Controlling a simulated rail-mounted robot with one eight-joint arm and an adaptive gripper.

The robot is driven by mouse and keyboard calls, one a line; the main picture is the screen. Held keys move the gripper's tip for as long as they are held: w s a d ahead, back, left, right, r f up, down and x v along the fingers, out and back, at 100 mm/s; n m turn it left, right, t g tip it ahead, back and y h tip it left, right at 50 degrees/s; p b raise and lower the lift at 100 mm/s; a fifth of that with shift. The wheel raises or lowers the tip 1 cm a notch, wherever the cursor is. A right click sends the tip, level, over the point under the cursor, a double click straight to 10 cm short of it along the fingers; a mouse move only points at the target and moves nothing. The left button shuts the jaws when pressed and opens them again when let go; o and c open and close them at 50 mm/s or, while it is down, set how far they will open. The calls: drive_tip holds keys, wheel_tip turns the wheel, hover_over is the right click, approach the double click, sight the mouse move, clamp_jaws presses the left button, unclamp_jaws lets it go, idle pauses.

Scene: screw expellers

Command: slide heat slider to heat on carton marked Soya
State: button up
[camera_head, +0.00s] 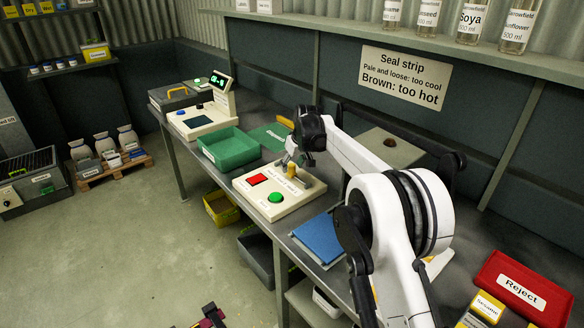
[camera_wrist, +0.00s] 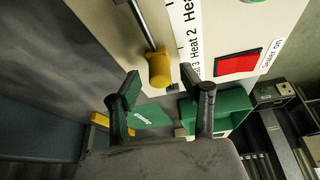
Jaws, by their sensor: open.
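The cream sealer (camera_head: 303,199) stands on the bench. Its yellow heat slider knob (camera_wrist: 159,68) sits near the lower end of a dark slot in the wrist view, roughly level with the partly cut-off Heat 3 label (camera_wrist: 194,70); Heat 2 is printed above. The knob also shows in the head view (camera_head: 292,170). My gripper (camera_wrist: 160,80) is open, with a fingertip to either side of the knob; I cannot tell whether either touches. It is over the sealer's far side in the head view (camera_head: 288,160). I see no carton marked Soya, only a bottle labelled Soya (camera_head: 468,24).
The sealer has a red button (camera_head: 257,179) and a green button (camera_head: 275,198). A green tray (camera_head: 228,150) stands to its left, a blue pad (camera_head: 320,238) in front. A carton marked Sesame (camera_head: 486,306) and a red Reject tray (camera_head: 522,285) are at lower right.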

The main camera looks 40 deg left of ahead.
drive_tip(key=v, duration=1)
drive_tip(key=shift+d+r, duration=0.2)
drive_tip(key=shift+r, duration=0.1)
drive_tip(key=shift+s, duration=0.1)
